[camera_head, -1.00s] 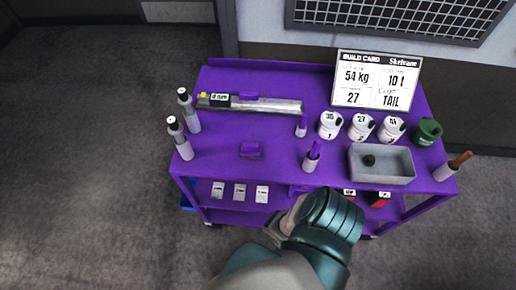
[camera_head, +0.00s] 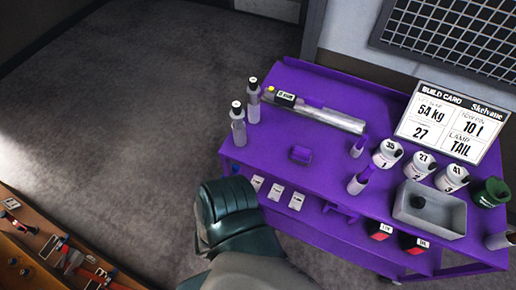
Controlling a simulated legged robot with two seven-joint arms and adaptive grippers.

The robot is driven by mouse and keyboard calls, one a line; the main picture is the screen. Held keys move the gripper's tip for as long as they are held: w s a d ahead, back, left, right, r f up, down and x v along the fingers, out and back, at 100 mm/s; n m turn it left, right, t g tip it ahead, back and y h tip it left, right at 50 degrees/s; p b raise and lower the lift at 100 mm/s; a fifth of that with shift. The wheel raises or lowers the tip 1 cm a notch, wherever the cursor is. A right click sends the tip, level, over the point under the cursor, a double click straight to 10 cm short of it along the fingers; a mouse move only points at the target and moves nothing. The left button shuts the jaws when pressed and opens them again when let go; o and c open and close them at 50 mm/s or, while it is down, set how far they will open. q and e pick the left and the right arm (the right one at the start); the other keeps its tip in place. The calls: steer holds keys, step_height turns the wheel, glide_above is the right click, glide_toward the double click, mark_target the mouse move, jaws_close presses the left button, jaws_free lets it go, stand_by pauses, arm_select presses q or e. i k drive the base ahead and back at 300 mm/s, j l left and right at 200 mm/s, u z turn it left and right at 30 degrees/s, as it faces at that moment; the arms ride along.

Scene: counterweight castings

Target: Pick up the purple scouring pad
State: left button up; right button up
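A small dark purple block, which looks like the scouring pad (camera_head: 300,154), lies flat on the purple top of a cart (camera_head: 330,175), near its front left part. Its colour nearly matches the cart top. A teal ribbed part of my own arm shows at the bottom centre, in front of the cart and apart from the pad. I cannot tell which arm it is. No gripper fingers show, and nothing touches the pad.
Two grey bottles (camera_head: 238,125) stand left of the pad. A metal bar (camera_head: 318,112) lies behind it. White cups (camera_head: 388,152), a grey tray (camera_head: 430,210) and a build card (camera_head: 453,122) stand to the right. A tool bench (camera_head: 60,255) is at lower left. Open floor lies between.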

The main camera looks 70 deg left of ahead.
mark_target(301, 156)
steer(key=u, duration=2.35)
